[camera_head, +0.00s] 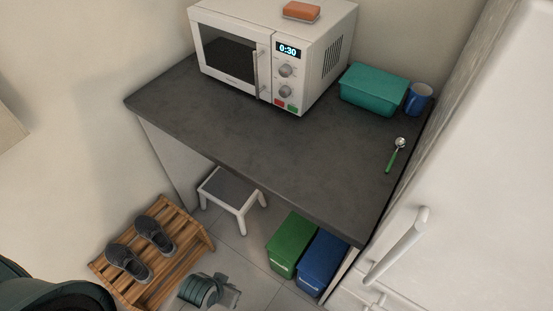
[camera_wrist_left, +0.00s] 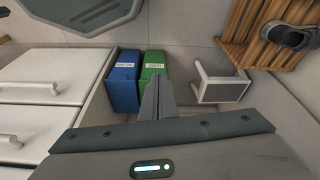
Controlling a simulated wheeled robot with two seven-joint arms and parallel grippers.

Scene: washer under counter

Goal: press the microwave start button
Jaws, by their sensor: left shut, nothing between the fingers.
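The white microwave (camera_head: 222,20) stands at the back of the dark counter, its door closed and its display (camera_head: 288,49) reading 0:30. Below the display are two round knobs, then a red button (camera_head: 279,102) and a green button (camera_head: 293,108) side by side at the bottom of the panel. My left gripper (camera_head: 228,293) is low at the bottom of the head view, in front of and below the counter, far from the microwave. Its fingers are together and empty in the left wrist view (camera_wrist_left: 160,95). My right gripper is not in view.
An orange sponge-like block (camera_head: 301,10) lies on the microwave. A teal bin (camera_head: 373,92), a blue mug (camera_head: 418,99) and a green-handled spoon (camera_head: 394,157) are on the counter's right. Below are a stool (camera_head: 228,187), green and blue boxes, and a shoe rack (camera_head: 182,226). The counter's middle is clear.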

